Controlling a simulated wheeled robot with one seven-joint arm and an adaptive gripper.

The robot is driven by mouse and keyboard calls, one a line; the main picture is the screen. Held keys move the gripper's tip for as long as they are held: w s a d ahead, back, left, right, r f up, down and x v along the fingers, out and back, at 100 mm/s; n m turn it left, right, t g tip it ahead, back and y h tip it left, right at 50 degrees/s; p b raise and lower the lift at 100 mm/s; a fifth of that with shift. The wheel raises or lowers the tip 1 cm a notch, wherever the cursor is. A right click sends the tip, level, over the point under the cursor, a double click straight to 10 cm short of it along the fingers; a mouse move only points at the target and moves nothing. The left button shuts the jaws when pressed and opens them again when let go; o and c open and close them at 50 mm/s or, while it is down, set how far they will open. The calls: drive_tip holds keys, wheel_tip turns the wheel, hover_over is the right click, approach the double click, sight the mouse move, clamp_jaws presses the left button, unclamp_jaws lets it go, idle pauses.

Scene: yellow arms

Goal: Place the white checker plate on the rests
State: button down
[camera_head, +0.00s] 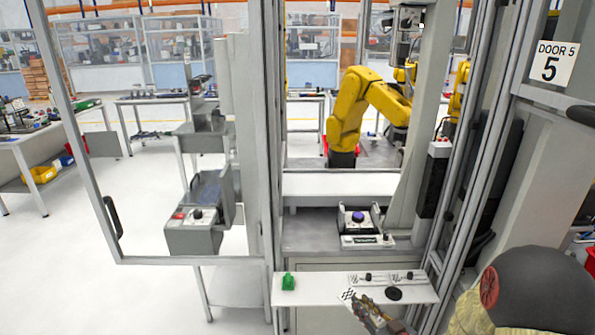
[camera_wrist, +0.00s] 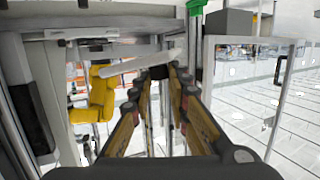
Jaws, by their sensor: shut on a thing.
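The white checker plate (camera_head: 347,295) shows its black-and-white pattern at the front of the white shelf in the head view. My gripper (camera_head: 360,304) reaches in from the lower right and is shut on the plate's near side. In the wrist view my gripper's fingertips (camera_wrist: 160,73) close around a thin white slab (camera_wrist: 125,66), seen nearly edge-on, which looks like the plate. I cannot tell whether the plate touches the shelf. Small fixtures with black knobs (camera_head: 368,277), which may be the rests, stand behind it on the shelf.
Behind are a control box (camera_head: 358,218) and a yellow robot arm (camera_head: 350,110). An open framed door (camera_head: 185,260) stands left, and metal posts stand right.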

sight(378, 321)
drive_tip(key=d+m+h, duration=0.1)
drive_tip(key=d+f+m+h, duration=0.2)
drive_tip(key=h, duration=0.1)
drive_tip(key=shift+w+d+f+t, duration=0.15)
drive_tip(key=shift+w+d+t, duration=0.1)
drive_tip(key=shift+d+t, duration=0.15)
drive_tip(key=f, duration=0.1)
drive_tip(key=s+f+m+h, duration=0.1)
drive_tip(key=d+f+h, duration=0.1)
drive_tip(key=f, duration=0.1)
drive_tip(key=shift+s+m, duration=0.35)
drive_tip(key=shift+m, duration=0.05)
drive_tip(key=s+a+f, duration=0.3)
drive_tip(key=a+f, duration=0.1)
drive_tip(key=f, duration=0.2)
drive_tip(key=shift+s+a, duration=0.4)
drive_tip(key=shift+w, duration=0.1)
